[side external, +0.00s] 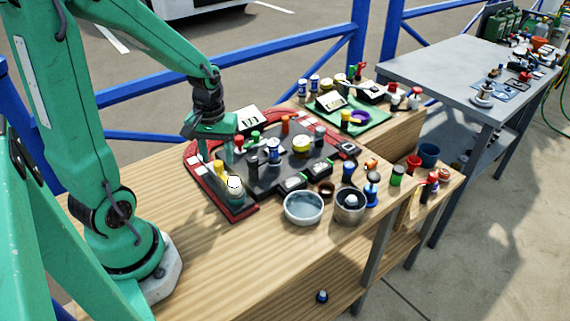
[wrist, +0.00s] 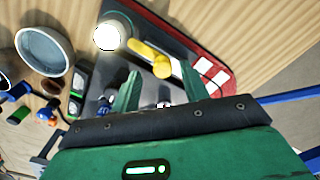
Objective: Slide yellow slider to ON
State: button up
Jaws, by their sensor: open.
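The yellow slider (side external: 219,170) sits on the left part of the black panel with a red border (side external: 237,214). In the wrist view the yellow slider (wrist: 151,59) is a long knob with a rounded end, just beyond my fingertips and roughly in line with the gap between them. My gripper (wrist: 160,74) is open with nothing between its fingers. In the side view my gripper (side external: 216,155) points down over the panel close to the slider; contact cannot be told. I cannot read an ON mark.
A lit round lamp (wrist: 107,36) stands beside the slider. Several knobs and switches, including a yellow one (side external: 301,146), crowd the panel to the right. A grey bowl (side external: 303,207) and a dark cup (side external: 349,206) stand in front. The wooden table is clear at front left.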

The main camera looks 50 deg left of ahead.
aim_at(219, 164)
jog(key=shift+r, duration=2.95)
jog(key=shift+d, duration=0.1)
jog(key=s+d+r+m+t, duration=0.4)
jog(key=d+r+m+t, duration=0.1)
jog(key=d+r+m, duration=0.4)
jog(key=shift+d+t, duration=0.3)
jog(key=shift+d, duration=0.5)
